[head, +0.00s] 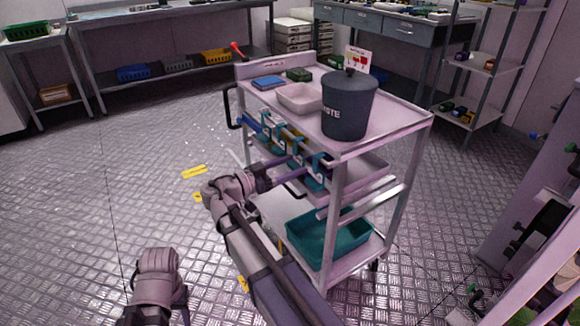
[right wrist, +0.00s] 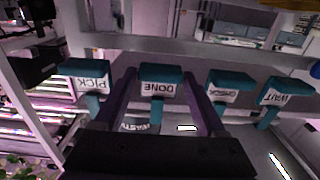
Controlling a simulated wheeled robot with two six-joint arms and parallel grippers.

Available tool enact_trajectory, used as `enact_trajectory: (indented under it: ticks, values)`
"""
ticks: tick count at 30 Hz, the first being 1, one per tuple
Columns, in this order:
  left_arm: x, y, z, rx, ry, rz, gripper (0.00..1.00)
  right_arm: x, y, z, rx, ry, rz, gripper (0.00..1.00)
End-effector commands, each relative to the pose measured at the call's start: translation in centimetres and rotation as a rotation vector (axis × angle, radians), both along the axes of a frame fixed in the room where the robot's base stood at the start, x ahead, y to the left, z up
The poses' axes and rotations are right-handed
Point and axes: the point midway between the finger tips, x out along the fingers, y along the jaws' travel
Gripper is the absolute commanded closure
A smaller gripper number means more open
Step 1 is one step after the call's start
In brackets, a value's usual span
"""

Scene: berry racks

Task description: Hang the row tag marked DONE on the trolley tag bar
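The white trolley (head: 400,118) stands at centre, with several teal tags (head: 297,143) along its near side. In the right wrist view the picture is upside down. The DONE tag (right wrist: 159,88) is in the middle, with the PICK tag (right wrist: 91,83) to its left. A partly readable tag (right wrist: 229,87) and the WAIT tag (right wrist: 277,96) are to its right. My right gripper (right wrist: 160,75) is open, its fingers on either side of the DONE tag, with slight gaps showing. It reaches the trolley's side in the head view (head: 292,172). My left gripper (head: 180,312) is partly cut off.
The trolley top holds a dark WASTE bin (head: 348,105), a pale tray (head: 300,98) and a small sign (head: 358,58). A teal crate (head: 325,238) is on its lower shelf. A black handle (head: 230,106) projects at its left end.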

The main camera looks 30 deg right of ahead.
Motion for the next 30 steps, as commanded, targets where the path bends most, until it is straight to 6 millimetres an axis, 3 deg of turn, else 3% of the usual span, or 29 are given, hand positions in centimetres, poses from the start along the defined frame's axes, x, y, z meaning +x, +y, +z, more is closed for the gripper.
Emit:
enact_trajectory:
  ticks: [1, 6, 15, 30]
  values:
    - [0.0, 0.0, 0.0, 0.000, 0.000, 0.000, 0.50, 0.0, 0.0, 0.0, 0.000, 0.000, 0.000, 0.20]
    - [0.0, 0.0, 0.0, 0.000, 0.000, 0.000, 0.50, 0.0, 0.0, 0.0, 0.000, 0.000, 0.000, 0.01]
    - [0.0, 0.0, 0.0, 0.000, 0.000, 0.000, 0.50, 0.0, 0.3, 0.0, 0.000, 0.000, 0.001, 0.01]
    - [0.0, 0.0, 0.0, 0.000, 0.000, 0.000, 0.50, -0.5, 7.2, 0.0, 0.000, 0.000, 0.002, 0.01]
